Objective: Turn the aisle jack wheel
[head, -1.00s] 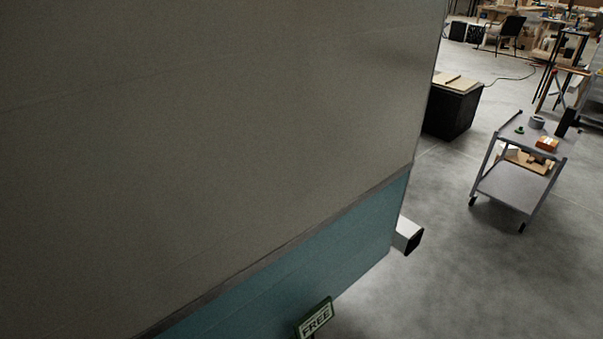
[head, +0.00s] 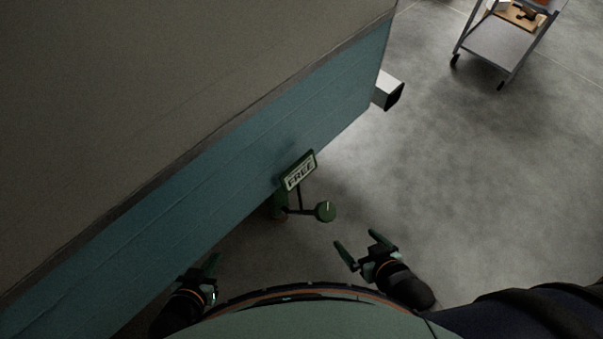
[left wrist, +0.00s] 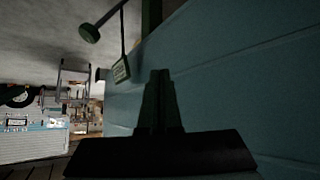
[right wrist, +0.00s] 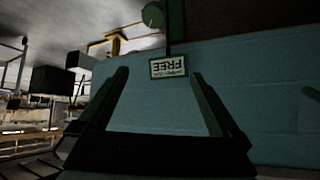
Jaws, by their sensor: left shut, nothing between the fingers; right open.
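The jack stands low beside the teal lower wall of the camper in the head view, with a green post (head: 279,206) and a dark arm. A round green knob (head: 326,211) sits at the arm's end. A green-framed sign reading FREE (head: 300,171) is above it. The knob also shows in the left wrist view (left wrist: 90,33) and in the right wrist view (right wrist: 153,15). My right gripper (head: 356,245) is open and empty, to the right of and nearer than the knob, apart from it. My left gripper (head: 213,264) is shut and empty, near the camper wall, left of the jack.
The teal camper wall (head: 215,150) runs diagonally along the left. A pale box-ended beam (head: 388,92) sticks out from its far end. A grey cart (head: 500,48) stands at the far right. The concrete floor (head: 470,190) to the right of the jack is clear.

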